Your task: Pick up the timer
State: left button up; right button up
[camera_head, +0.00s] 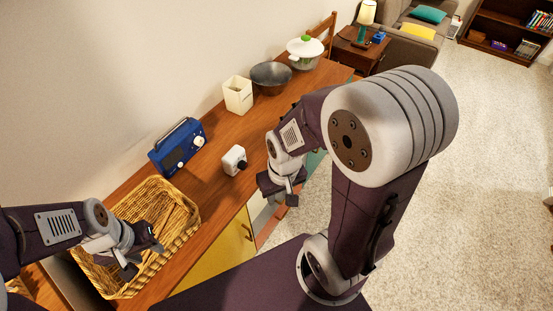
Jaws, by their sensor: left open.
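My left gripper (143,259) is open and empty, over the wicker basket (188,222) to the lower left of the timer. My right gripper (296,187) looks open and empty, to the right of the timer and past the counter's front edge. Neither gripper touches the timer.
A blue radio (177,146) stands left of the timer against the wall. A cream square container (238,95), a dark bowl (271,76) and a white pot with a green knob (305,52) stand farther back. The wooden top (215,190) around the timer is clear.

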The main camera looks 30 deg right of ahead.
aim_at(230, 160)
jog(key=z, duration=0.45)
jog(key=l+u, duration=0.3)
jog(key=l, duration=0.15)
jog(key=k+l+u, duration=0.1)
jog(key=l+u, duration=0.15)
jog(key=l, duration=0.15)
jog(key=k+l+u, duration=0.1)
jog(key=l+u, duration=0.2)
jog(key=l, duration=0.15)
